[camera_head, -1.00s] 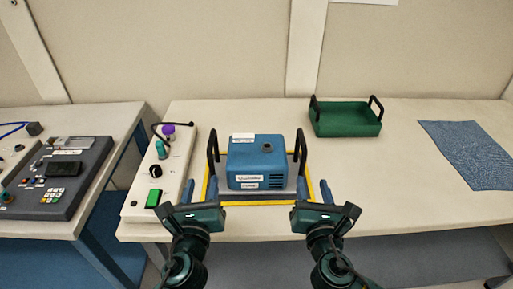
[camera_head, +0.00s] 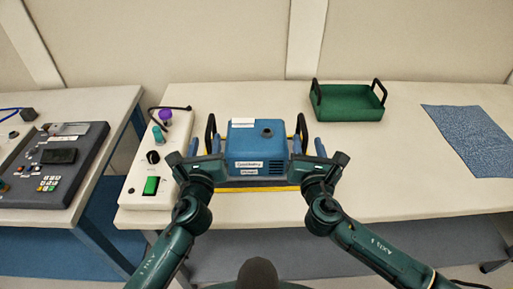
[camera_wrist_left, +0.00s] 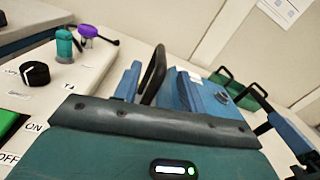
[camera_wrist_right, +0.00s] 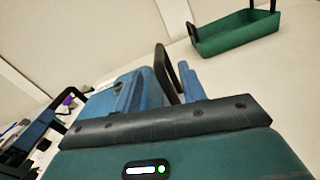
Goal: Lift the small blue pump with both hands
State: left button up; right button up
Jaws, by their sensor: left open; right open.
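The small blue pump (camera_head: 246,143) rests upright on the table over a yellow-edged patch, with a black handle on each side. My left gripper (camera_head: 204,143) is open at the pump's left handle (camera_head: 210,131); in the left wrist view that handle (camera_wrist_left: 154,72) shows between the two blue fingers. My right gripper (camera_head: 308,144) is open at the right handle (camera_head: 302,129); in the right wrist view this handle (camera_wrist_right: 164,72) also shows between the fingers. I cannot tell whether any finger touches a handle. The handles' lower parts are hidden.
A green tray (camera_head: 347,109) with black handles stands at the back right. A blue cloth (camera_head: 468,140) lies at the far right. A white control box (camera_head: 145,187) stands close left of my left gripper. The table right of the pump is clear.

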aim_at(207, 133)
pick_arm(q)
jog(key=w, duration=0.6)
jog(key=shift+w, duration=0.25)
pick_arm(e)
jog(key=w, duration=0.6)
jog(key=shift+w, duration=0.25)
pick_arm(q)
jog(key=shift+c, duration=0.2)
pick_arm(e)
jog(key=shift+c, duration=0.3)
pick_arm(q)
grip_shut()
pick_arm(e)
grip_shut()
pick_arm(q)
jog(key=shift+r, duration=0.25)
pick_arm(e)
jog(key=shift+r, duration=0.25)
